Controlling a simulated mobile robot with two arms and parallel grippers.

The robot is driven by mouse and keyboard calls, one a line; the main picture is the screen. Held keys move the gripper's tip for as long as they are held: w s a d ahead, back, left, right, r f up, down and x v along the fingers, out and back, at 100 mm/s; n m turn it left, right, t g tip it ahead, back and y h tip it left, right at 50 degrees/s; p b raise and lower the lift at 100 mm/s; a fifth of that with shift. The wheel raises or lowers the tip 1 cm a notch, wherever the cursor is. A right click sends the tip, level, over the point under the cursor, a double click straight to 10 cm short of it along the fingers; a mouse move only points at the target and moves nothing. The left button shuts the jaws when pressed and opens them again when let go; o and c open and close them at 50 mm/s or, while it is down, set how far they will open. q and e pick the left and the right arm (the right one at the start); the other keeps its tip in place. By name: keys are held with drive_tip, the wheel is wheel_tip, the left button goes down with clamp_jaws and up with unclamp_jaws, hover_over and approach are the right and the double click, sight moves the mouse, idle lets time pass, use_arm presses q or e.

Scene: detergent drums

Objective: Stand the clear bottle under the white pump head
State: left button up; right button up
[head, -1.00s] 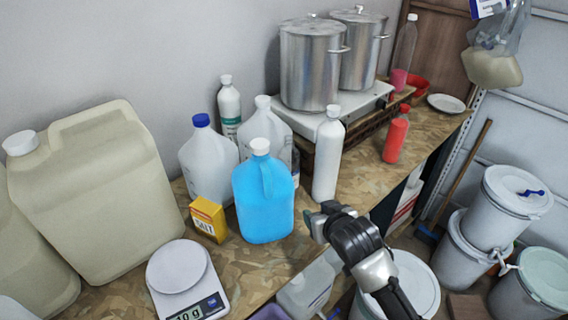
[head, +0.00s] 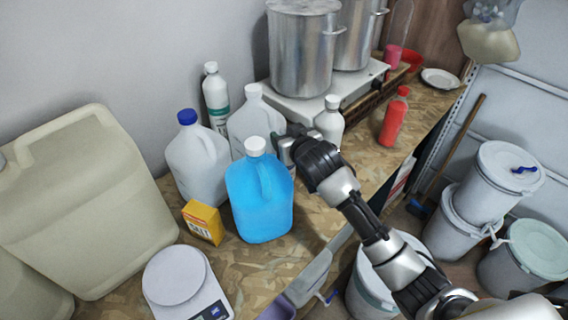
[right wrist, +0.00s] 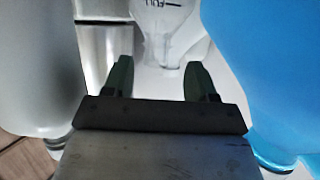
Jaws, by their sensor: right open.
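My right gripper (head: 286,146) is open behind and to the right of the blue jug, at the height of its cap. It also shows in the right wrist view (right wrist: 160,72), with the two fingers apart. A clear bottle with a "FULL" mark (right wrist: 166,28) stands beyond and between the fingertips; I see no contact. In the head view my gripper hides most or all of this bottle. A white spout-like part (head: 494,234) shows at the white drums on the right; I cannot tell whether it is the pump head. My left gripper is not in view.
The blue jug (head: 258,200) and the white bottle (head: 330,124) flank my gripper closely. White jugs (head: 198,160), a yellow salt box (head: 203,222) and a scale (head: 176,275) stand left. A red bottle (head: 394,120) stands right. White drums (head: 508,180) stand on the floor.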

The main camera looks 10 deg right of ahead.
sight(282, 131)
drive_tip(key=p+x, duration=0.2)
drive_tip(key=x, duration=0.2)
drive_tip(key=shift+d, duration=0.2)
drive_tip(key=shift+p+x, duration=0.35)
drive_tip(key=shift+x, duration=0.45)
drive_tip(key=shift+s+f, duration=0.1)
drive_tip(key=c, duration=0.4)
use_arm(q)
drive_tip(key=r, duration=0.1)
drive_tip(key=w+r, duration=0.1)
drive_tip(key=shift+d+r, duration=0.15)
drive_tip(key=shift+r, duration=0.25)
use_arm(e)
clamp_jaws()
